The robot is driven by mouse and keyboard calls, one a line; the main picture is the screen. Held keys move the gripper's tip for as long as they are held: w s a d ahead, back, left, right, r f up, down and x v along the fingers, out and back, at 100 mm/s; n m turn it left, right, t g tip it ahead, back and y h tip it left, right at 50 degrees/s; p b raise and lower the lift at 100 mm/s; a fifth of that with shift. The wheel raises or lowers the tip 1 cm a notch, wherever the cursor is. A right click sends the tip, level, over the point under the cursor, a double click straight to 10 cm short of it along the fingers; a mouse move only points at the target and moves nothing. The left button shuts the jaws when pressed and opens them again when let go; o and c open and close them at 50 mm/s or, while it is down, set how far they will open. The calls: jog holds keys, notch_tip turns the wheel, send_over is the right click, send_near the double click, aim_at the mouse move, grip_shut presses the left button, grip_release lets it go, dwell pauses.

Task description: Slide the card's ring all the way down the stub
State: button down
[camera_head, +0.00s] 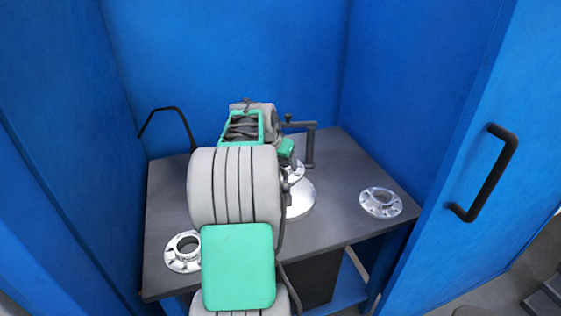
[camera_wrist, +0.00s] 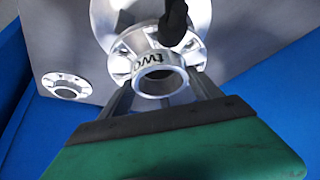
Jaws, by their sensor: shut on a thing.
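A silver flanged ring (camera_wrist: 128,61) marked "two" is between the fingers of my gripper (camera_wrist: 162,92) in the wrist view. The fingers close on its raised neck from both sides. In the head view the ring (camera_head: 297,171) shows only in part beside my arm, above a round silver shell (camera_head: 301,204). The shell (camera_wrist: 103,14) also shows behind the ring in the wrist view. The stub is hidden, so I cannot tell how far down the ring sits. My gripper is mostly hidden by my arm in the head view. I see no card.
Loose silver flanges lie on the dark table (camera_head: 335,228), one at the front left (camera_head: 183,251) and one at the right (camera_head: 380,202). A black post with a side arm (camera_head: 309,146) stands behind the shell. A bent black rod (camera_head: 165,109) is at the left. Blue walls enclose the table.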

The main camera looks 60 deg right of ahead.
jog(key=shift+d+f+b, duration=0.1)
jog(key=shift+f+b, duration=1.6)
jog(key=shift+f, duration=0.45)
jog(key=shift+c, duration=1.8)
grip_release()
jog(key=o, duration=0.3)
jog(key=shift+f, duration=0.15)
jog(key=shift+o, duration=0.2)
jog(key=shift+a+f, duration=0.2)
jog(key=shift+f, duration=0.05)
jog(key=v, duration=0.8)
jog(key=shift+d+r, duration=0.15)
jog(key=shift+r, duration=0.05)
